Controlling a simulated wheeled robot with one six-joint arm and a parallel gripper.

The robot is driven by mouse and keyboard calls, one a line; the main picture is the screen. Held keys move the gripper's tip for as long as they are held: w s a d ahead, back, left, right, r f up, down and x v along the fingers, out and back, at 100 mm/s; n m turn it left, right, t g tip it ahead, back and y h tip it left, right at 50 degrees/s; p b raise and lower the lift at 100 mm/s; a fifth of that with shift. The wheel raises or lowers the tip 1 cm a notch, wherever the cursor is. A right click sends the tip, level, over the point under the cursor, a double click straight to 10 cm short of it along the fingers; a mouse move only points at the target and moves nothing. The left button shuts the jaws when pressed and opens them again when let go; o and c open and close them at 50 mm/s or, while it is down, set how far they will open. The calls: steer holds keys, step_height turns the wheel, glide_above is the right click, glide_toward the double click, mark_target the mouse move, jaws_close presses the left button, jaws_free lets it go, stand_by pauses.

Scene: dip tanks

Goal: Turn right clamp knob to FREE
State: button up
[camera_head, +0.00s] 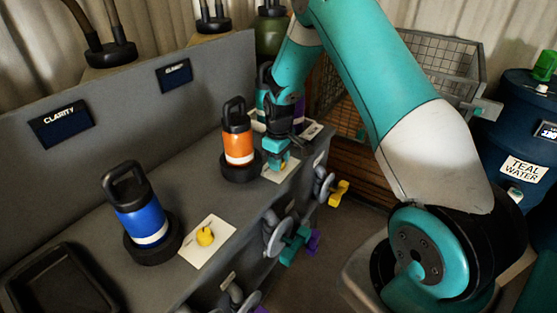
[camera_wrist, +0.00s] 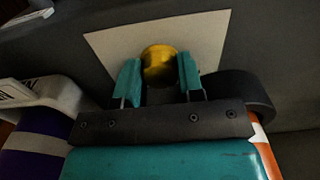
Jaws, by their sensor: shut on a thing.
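The yellow clamp knob (camera_wrist: 159,62) sits on a pale plate (camera_wrist: 105,40) in the wrist view. My gripper (camera_wrist: 160,79) has its two teal fingers on either side of the knob, shut on it. In the head view my gripper (camera_head: 278,163) reaches down to the pale plate (camera_head: 284,174) beside the orange bottle (camera_head: 238,149), and it hides the knob there. The knob's pointing direction and any FREE marking cannot be read. A second yellow knob (camera_head: 205,237) stands on another plate (camera_head: 218,251) by the blue bottle (camera_head: 138,209).
The orange bottle (camera_wrist: 262,140) and a purple bottle (camera_wrist: 32,150) stand close on both sides of my gripper. Valves with grey wheels (camera_head: 277,238) stick out from the bench front. A black tray (camera_head: 62,283) lies at left. A wire basket (camera_head: 420,65) and a blue drum (camera_head: 515,120) stand at right.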

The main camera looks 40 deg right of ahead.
steer(key=o, duration=0.9)
steer(key=shift+r, duration=0.1)
step_height(320, 180, up, 17)
steer(key=shift+r+b, duration=0.1)
steer(key=shift+b, duration=0.25)
